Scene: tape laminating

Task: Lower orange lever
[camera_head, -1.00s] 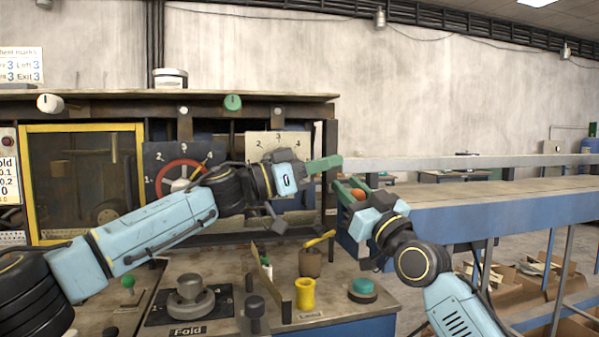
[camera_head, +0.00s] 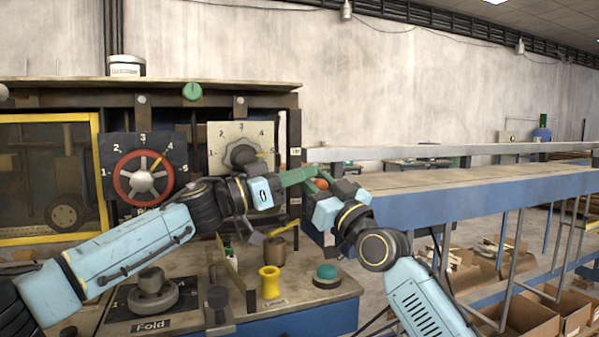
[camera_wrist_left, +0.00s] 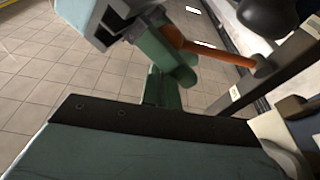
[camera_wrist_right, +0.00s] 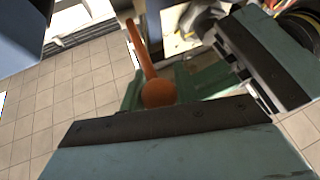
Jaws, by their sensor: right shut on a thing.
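The orange lever has a round ball end (camera_head: 321,183), seen at the near end of the conveyor in the head view. In the right wrist view its ball (camera_wrist_right: 158,93) and rod (camera_wrist_right: 141,48) lie at the green fingers of my right gripper (camera_wrist_right: 190,90), which is shut on the lever. The rod (camera_wrist_left: 222,53) also crosses the left wrist view. My left gripper (camera_head: 303,175) has its green fingers together, appears empty, and is just left of the lever's ball. In the left wrist view these fingers (camera_wrist_left: 160,88) are close to the right hand. The fingers' exact contact is partly hidden.
The machine panel carries a red handwheel (camera_head: 143,178) and a grey dial (camera_head: 242,155). A yellow cup-shaped piece (camera_head: 270,283) and a green button (camera_head: 326,272) sit on the bench below. The conveyor (camera_head: 450,190) extends right, with cardboard boxes (camera_head: 525,325) under it.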

